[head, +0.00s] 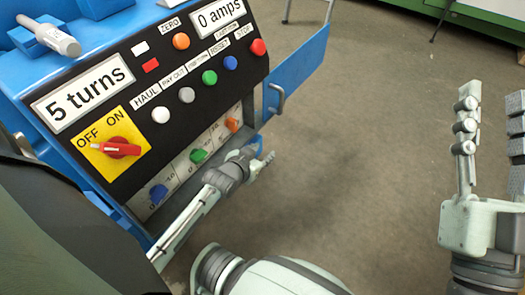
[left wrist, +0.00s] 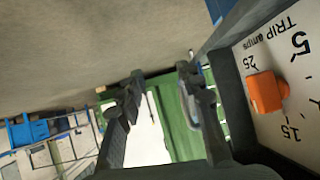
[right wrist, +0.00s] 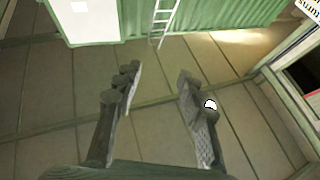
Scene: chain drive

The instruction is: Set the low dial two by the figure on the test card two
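The low row of dials sits under the black panel in the head view: a blue dial (head: 158,193), a green dial (head: 198,155) and an orange dial (head: 232,124). The orange dial also shows in the left wrist view (left wrist: 266,92), beside "TRIP amps" and the figures 5, 15 and 25. Which dial is number two is not marked legibly. My left gripper (head: 262,160) is beside the low panel's right end, with its fingers apart and empty in the left wrist view (left wrist: 160,76). My right gripper (head: 490,105) is open and empty, far right. I see no test card.
The black panel holds a "5 turns" display (head: 83,92), a "0 amps" display (head: 217,15), a red OFF/ON switch (head: 118,149) and several buttons. A blue panel with a handle (head: 277,98) juts out near my left gripper. The floor (head: 350,150) between my grippers is clear.

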